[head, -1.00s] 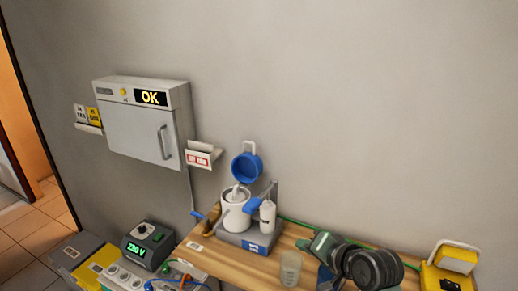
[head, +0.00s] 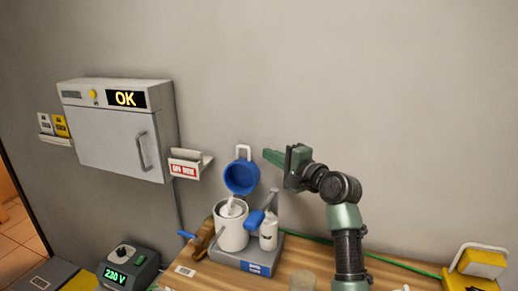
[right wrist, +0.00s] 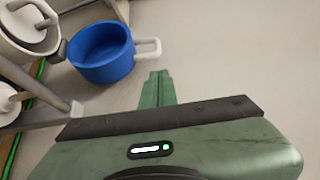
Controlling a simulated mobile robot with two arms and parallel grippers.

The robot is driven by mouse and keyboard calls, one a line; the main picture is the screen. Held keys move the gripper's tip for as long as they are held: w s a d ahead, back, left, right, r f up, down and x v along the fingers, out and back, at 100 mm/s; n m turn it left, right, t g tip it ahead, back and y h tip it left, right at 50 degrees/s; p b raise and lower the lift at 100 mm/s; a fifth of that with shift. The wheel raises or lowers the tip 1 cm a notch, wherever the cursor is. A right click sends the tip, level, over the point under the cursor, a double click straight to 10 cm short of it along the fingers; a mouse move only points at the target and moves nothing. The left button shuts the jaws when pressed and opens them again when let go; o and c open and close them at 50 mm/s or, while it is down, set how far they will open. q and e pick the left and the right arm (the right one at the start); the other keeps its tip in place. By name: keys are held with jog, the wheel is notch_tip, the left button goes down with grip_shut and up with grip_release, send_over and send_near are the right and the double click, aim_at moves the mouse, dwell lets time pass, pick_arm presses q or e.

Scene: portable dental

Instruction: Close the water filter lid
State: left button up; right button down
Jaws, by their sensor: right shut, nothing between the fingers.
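The water filter is a white canister (head: 231,232) on a grey base (head: 247,254) on the wooden table, with a white piece showing in its open top. Its blue lid (head: 241,177) stands raised and tilted open behind the canister, with a white handle (head: 244,152) at its top. My right gripper (head: 272,156) is shut and empty, just right of the lid at about the height of the handle. In the right wrist view the blue lid (right wrist: 100,52) and its handle (right wrist: 148,48) are ahead and left of the green fingers (right wrist: 158,82), apart from them. My left gripper is not in view.
A blue lever (head: 255,222) and a white bottle (head: 268,236) stand right of the canister. A clear cup (head: 303,281) is at the table's front. A wall cabinet reading OK (head: 118,140) and a tray (head: 190,162) are on the left. A yellow box (head: 477,265) is far right.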

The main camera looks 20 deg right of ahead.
aim_at(259, 151)
jog(key=x, duration=0.5)
jog(key=shift+w+a+f+p, duration=0.1)
jog(key=shift+w+f+p, duration=0.15)
jog(key=shift+p, duration=0.1)
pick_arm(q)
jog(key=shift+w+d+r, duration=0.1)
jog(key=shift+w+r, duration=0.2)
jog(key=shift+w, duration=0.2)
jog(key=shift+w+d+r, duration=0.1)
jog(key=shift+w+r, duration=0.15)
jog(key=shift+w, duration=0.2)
pick_arm(e)
jog(key=shift+w, duration=0.1)
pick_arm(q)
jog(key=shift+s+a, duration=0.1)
